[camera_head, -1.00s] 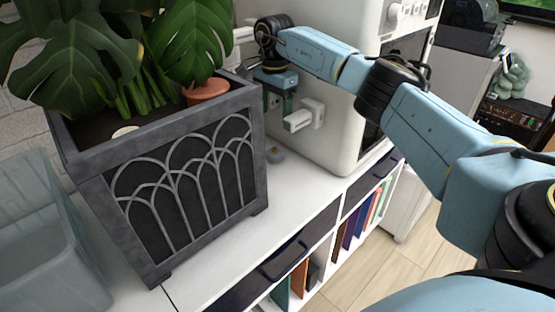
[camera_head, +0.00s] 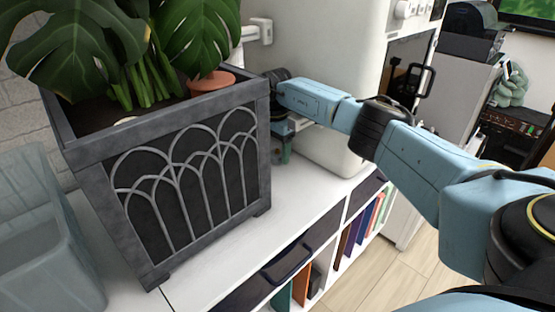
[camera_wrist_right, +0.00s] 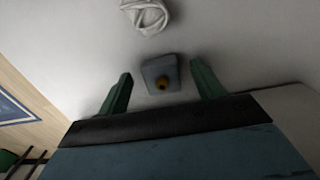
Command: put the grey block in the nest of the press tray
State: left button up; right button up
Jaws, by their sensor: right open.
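The gripper is open, with a gap on both sides of the block. In the head view my right gripper (camera_head: 283,152) points down at the white counter beside the planter, and the block is hidden there. I cannot make out the press tray or its nest. My left gripper is not in view.
A grey planter (camera_head: 83,190) with a large leafy plant stands close left of my right gripper. A white machine (camera_head: 340,50) with a white handle (camera_head: 258,30) stands behind it. A translucent bin (camera_head: 35,230) is at far left. The white counter (camera_head: 235,255) is clear in front.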

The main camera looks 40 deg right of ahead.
aim_at(275, 154)
jog(key=shift+f, duration=0.25)
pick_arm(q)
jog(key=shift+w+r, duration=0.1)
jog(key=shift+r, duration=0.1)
pick_arm(e)
jog(key=shift+c, duration=0.5)
jog(key=shift+r, duration=0.1)
jog(key=c, duration=1.1)
